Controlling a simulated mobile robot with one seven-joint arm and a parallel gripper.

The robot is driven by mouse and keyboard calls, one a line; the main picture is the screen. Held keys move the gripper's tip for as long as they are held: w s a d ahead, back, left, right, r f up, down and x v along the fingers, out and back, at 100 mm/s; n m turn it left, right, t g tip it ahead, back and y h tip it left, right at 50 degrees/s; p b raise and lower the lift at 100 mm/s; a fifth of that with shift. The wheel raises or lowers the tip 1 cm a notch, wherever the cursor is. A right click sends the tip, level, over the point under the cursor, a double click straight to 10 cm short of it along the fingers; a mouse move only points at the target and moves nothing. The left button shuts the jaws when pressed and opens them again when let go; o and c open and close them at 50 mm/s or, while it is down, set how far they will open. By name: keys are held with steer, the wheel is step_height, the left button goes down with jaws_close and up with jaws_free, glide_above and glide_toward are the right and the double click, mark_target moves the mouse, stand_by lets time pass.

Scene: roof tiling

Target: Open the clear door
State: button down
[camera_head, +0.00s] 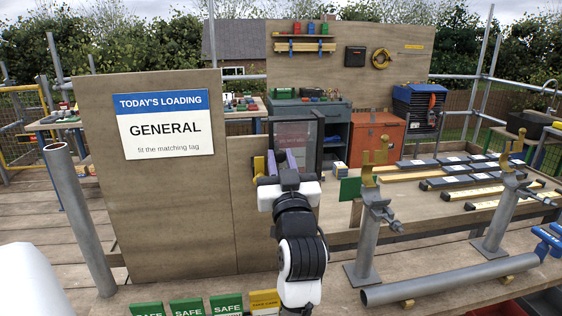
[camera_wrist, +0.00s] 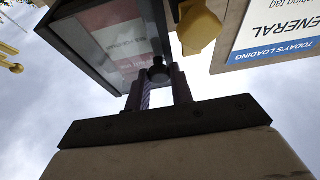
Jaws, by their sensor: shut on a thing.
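The clear door (camera_head: 294,136) is a dark-framed see-through panel on a case beside the plywood board; a red and white sheet shows through it. In the wrist view the clear door (camera_wrist: 112,36) fills the upper left. My gripper (camera_head: 283,160) is in front of its lower part. In the wrist view my gripper (camera_wrist: 160,88) has its two fingers on either side of a dark round knob (camera_wrist: 158,70) at the door's edge, and is shut on it. In the head view my gripper hides the knob. I cannot tell whether the door stands ajar.
A yellow fitting (camera_wrist: 198,27) is close beside the fingers, on the board side. A sign reading GENERAL (camera_head: 165,125) is on the board. Green and yellow tags (camera_head: 186,307) lie in front. Metal stands (camera_head: 367,235) and a pipe (camera_head: 450,278) are at the right.

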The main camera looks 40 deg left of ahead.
steer(key=shift+d, duration=0.1)
steer(key=w+d+n+g+y+b, duration=0.1)
steer(key=d+n+g+b, duration=0.4)
steer(key=g, duration=0.7)
steer(key=w+d+n+g+y+b, duration=0.1)
steer(key=d+n+g+b, duration=0.4)
steer(key=g, duration=0.8)
steer(key=shift+w+n+y+b, duration=0.3)
steer(key=shift+w+n+b, duration=0.4)
steer(key=shift+n, duration=1.2)
steer(key=shift+d, duration=0.15)
steer(key=c, duration=1.2)
jaws_free()
steer(key=shift+c, duration=0.2)
